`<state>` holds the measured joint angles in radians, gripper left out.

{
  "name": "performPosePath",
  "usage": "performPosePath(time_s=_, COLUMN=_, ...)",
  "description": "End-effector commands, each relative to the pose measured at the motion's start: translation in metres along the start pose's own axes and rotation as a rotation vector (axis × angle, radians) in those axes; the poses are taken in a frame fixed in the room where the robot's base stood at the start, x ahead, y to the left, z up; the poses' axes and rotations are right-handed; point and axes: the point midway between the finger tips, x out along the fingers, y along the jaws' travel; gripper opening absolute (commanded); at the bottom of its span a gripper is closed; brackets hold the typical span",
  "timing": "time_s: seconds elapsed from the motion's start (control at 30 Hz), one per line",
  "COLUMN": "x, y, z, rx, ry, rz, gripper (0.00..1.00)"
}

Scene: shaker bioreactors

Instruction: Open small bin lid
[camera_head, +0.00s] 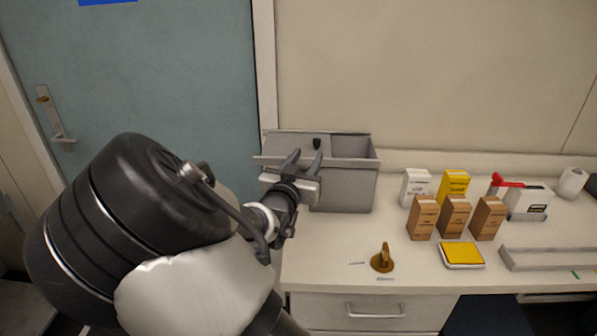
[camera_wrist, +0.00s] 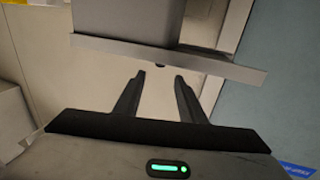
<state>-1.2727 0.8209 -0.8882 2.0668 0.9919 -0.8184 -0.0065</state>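The small grey bin (camera_head: 345,190) stands on the counter against the back wall. Its flat grey lid (camera_head: 290,147) lies shifted to the left, overhanging the bin's left side, and a darker gap shows at the top right. A small black knob (camera_head: 317,143) stands on the lid. My gripper (camera_head: 305,160) is in front of the bin's left part, fingers pointing at the lid. In the wrist view my gripper (camera_wrist: 158,88) is open and empty. The lid's edge (camera_wrist: 225,68) lies just beyond the fingertips, apparently untouched, and the bin (camera_wrist: 130,20) appears inverted.
Several small boxes (camera_head: 455,217), a yellow pad (camera_head: 462,254), a brown hook-like object (camera_head: 382,260) and a white device with a red part (camera_head: 527,203) stand right of the bin. A blue door (camera_head: 150,80) is at left. The counter in front of the bin is mostly clear.

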Motion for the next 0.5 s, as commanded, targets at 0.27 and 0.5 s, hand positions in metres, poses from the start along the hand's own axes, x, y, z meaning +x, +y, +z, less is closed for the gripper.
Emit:
performPosePath(time_s=0.27, x=-0.053, y=-0.001, z=0.000, rx=0.000, ry=-0.001, rz=-0.002, gripper=0.37)
performPosePath(time_s=0.5, x=-0.066, y=0.000, z=0.000, rx=0.000, ry=0.000, rz=0.000, gripper=0.37)
